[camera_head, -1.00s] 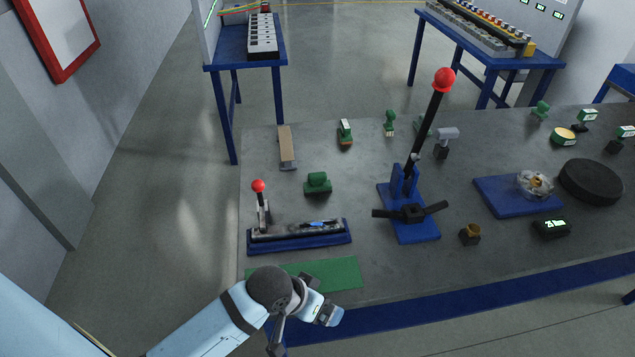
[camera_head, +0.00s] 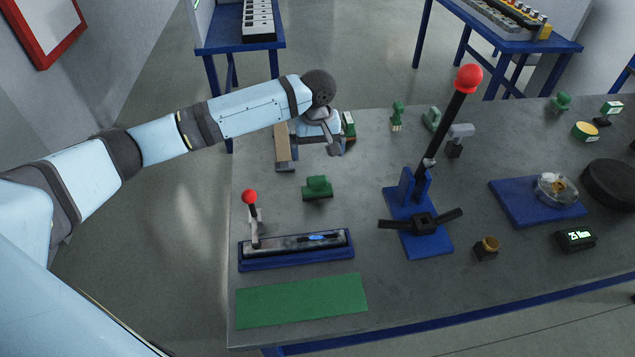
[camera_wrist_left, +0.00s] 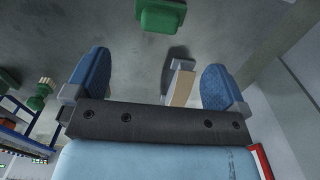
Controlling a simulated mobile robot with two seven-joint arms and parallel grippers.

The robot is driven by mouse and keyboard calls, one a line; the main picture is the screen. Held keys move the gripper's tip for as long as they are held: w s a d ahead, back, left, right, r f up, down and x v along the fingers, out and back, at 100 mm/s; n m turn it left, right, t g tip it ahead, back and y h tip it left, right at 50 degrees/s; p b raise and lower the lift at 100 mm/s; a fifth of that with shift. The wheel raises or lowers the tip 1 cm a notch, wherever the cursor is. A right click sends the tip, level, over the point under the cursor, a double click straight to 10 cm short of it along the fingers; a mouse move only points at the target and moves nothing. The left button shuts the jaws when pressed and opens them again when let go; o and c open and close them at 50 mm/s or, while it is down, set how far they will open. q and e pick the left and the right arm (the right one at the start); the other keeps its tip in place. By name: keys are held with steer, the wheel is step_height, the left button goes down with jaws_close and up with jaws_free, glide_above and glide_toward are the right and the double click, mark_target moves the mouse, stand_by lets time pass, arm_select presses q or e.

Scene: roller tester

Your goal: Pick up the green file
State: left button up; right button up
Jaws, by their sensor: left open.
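I cannot tell for certain which thing is the green file. A squat green block (camera_head: 317,187) lies on the grey table behind the lever device; it also shows at the top of the left wrist view (camera_wrist_left: 160,15). A green-topped tool (camera_head: 348,122) is partly hidden behind my left gripper (camera_head: 332,143). A tan bar with a grey end (camera_head: 284,149) lies left of the gripper in the head view. In the left wrist view, this bar (camera_wrist_left: 181,87) appears between the open, empty fingers (camera_wrist_left: 157,65). My right gripper is out of view.
A red-knobbed lever device (camera_head: 297,249) and a green mat (camera_head: 300,300) are at the table's front left. A tall red-knobbed lever (camera_head: 445,128) rises right of the gripper. More green tools, including a brush (camera_head: 397,117), stand along the back.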

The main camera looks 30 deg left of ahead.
mark_target(317, 179)
arm_select(q)
step_height(317, 179, down, 13)
steer(key=shift+w+a+f+p, duration=0.1)
steer(key=shift+w+f+p, duration=0.05)
steer(key=shift+p, duration=0.15)
steer(key=c, duration=0.7)
steer(key=shift+c, duration=0.2)
step_height(317, 179, up, 20)
stand_by(0.5)
